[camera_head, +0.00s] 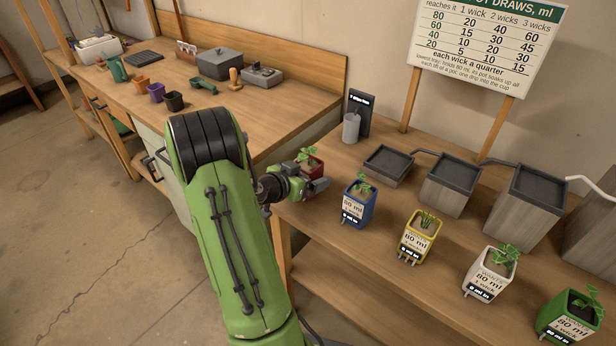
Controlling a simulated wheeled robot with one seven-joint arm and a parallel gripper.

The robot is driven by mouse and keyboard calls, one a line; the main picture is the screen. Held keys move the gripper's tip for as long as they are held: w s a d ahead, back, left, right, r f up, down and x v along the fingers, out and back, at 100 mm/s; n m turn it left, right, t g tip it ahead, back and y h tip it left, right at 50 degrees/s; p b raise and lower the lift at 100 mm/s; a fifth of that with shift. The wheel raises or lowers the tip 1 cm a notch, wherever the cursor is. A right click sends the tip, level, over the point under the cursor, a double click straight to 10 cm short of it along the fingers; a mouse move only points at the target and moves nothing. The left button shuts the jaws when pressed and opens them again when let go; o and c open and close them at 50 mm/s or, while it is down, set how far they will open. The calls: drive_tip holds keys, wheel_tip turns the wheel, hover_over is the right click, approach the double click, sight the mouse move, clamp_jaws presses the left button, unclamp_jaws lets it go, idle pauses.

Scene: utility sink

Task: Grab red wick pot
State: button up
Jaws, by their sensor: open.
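The red pot (316,165) with a green plant in it stands near the left end of the right-hand bench, upright as far as I can see. My gripper (314,183) is open and right at the red pot, covering its lower front. I cannot tell whether the fingers touch the pot or sit around it. The pot's label and any wick are hidden behind the gripper.
Blue (359,203), yellow (420,237), white (490,275) and green (571,318) pots stand along the bench's front edge. Behind them are stepped trays (388,166) joined by pipes. A grey cylinder (351,128) stands behind the red pot.

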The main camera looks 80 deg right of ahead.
drive_tip(key=shift+s+d+f, duration=0.1)
drive_tip(key=shift+s+d, duration=0.05)
drive_tip(key=shift+d, duration=0.15)
drive_tip(key=shift+a, duration=0.1)
drive_tip(key=c, duration=1.2)
